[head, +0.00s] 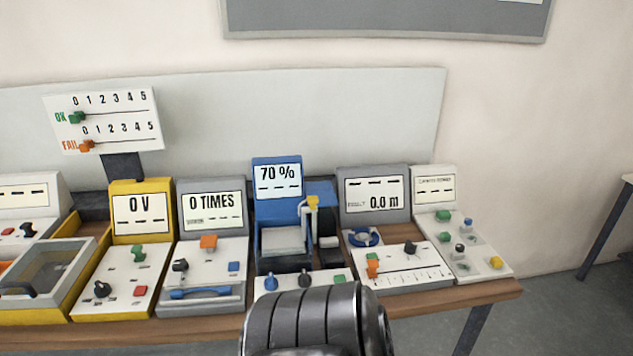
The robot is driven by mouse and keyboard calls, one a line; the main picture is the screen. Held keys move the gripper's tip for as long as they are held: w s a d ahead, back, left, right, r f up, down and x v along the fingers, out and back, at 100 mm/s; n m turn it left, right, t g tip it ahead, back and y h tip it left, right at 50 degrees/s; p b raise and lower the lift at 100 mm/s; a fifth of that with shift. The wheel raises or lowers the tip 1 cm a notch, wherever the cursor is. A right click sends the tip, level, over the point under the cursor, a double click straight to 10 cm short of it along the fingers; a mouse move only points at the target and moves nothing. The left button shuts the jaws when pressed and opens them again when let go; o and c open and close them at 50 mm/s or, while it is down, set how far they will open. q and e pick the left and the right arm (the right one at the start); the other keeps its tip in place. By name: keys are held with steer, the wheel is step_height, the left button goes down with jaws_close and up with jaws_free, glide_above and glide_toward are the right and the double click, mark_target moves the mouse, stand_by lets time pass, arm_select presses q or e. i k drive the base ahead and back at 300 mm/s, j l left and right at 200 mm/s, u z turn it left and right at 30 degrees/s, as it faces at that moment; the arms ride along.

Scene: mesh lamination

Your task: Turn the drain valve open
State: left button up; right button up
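No part in the head view carries a readable drain valve label, so I cannot tell for sure which one it is. The blue machine (276,208) in the middle shows 70 % on its display. It has a small yellow part (312,203) at its upper right, and a blue knob (271,283), a dark knob (304,278) and a green button (339,279) along its front. Neither gripper's fingers show. A dark grey ribbed part of my own body rises at the bottom centre, just in front of the blue machine, and hides some of its front.
A yellow station (127,278) reading 0 V and a grey station (209,250) reading 0 TIMES stand to the left. A station reading 0.0 m (374,209) and a white panel (433,202) stand to the right. The wooden bench (490,290) has little free room.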

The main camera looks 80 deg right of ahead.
mark_target(303, 280)
steer(key=z, duration=2.6)
